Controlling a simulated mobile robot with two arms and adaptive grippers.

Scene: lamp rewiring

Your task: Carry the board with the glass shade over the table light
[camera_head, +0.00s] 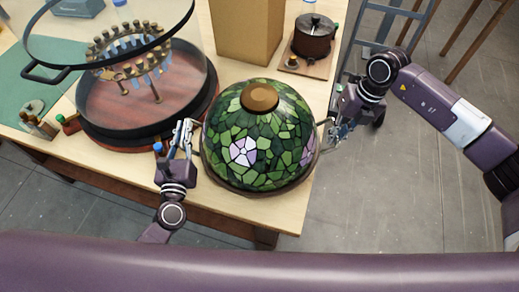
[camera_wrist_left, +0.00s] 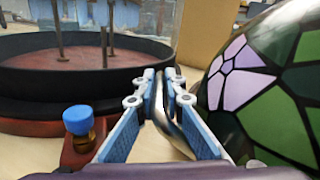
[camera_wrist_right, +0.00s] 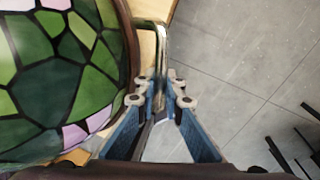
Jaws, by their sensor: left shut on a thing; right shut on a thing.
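The glass shade (camera_head: 240,120) is a green stained-glass dome with pale lilac flowers and a brown cap. It sits on a round dark board (camera_head: 313,163), of which only the rim shows. My left gripper (camera_head: 190,127) is shut on a bent metal handle (camera_wrist_left: 166,118) at the board's left side. My right gripper (camera_head: 331,127) is shut on a similar metal handle (camera_wrist_right: 160,45) at its right side. I cannot tell whether the board touches the table or hangs just above it. I cannot make out which thing is the table light.
A round dark-rimmed case (camera_head: 125,133) with a glass wall and a ring of brass pieces stands close left of my left gripper. A cardboard box (camera_head: 245,30) and a brown pot (camera_head: 314,38) stand behind the shade. The wooden table (camera_head: 285,215) ends just right of it.

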